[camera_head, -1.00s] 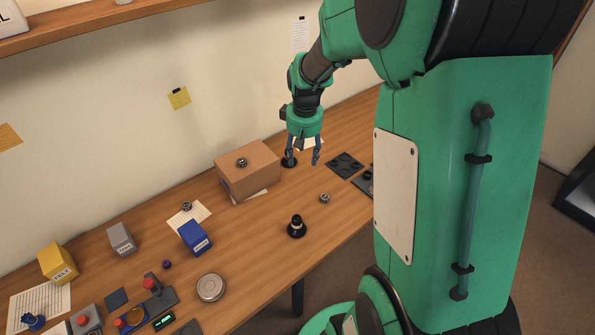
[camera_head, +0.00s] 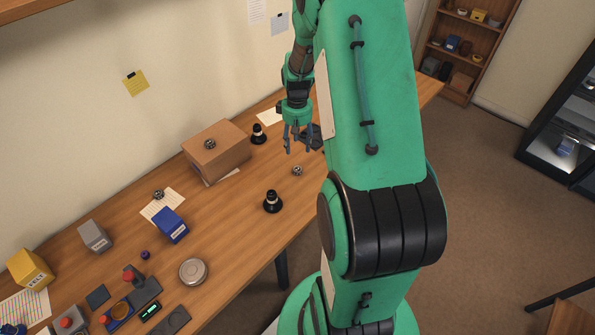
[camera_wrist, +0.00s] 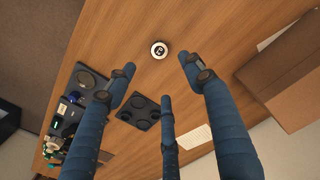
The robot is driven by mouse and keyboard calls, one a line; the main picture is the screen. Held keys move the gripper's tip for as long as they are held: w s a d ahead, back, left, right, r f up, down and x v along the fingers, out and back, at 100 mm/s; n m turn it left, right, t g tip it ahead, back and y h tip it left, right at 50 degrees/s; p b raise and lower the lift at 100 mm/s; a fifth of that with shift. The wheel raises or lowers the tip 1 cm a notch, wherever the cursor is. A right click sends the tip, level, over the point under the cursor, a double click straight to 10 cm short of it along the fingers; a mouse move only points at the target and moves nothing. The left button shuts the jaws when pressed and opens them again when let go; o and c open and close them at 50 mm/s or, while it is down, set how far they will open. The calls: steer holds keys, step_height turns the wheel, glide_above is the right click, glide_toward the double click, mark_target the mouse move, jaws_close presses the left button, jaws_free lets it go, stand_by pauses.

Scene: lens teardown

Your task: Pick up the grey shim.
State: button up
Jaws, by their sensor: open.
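A small grey ring-like part (camera_head: 297,171) lies on the wooden table near its front edge; I take it for the grey shim, though its shape is too small to be sure. In the wrist view what seems the same part (camera_wrist: 159,49) shows as a pale round piece with a dark centre, beyond the fingertips. My gripper (camera_head: 300,146) is above the table, pointing down, just above the part in the picture. In the wrist view its fingers (camera_wrist: 157,75) are spread and empty. Similar small parts sit on the cardboard box (camera_head: 228,156) and on a paper (camera_head: 159,194).
A black stepped stand (camera_head: 273,202) is in front of the box and another (camera_head: 258,134) is beside it. A dark plate with round recesses (camera_wrist: 140,113) lies near my gripper. A blue box (camera_head: 170,225) and a round tin (camera_head: 193,272) are to the left.

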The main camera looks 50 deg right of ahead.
steer(key=b, duration=0.2)
glide_above(298, 169)
steer(key=shift+w+a+f, duration=0.1)
steer(key=shift+f, duration=4.15)
steer(key=shift+f+b, duration=0.45)
steer(key=shift+f, duration=2.2)
steer(key=c, duration=1.3)
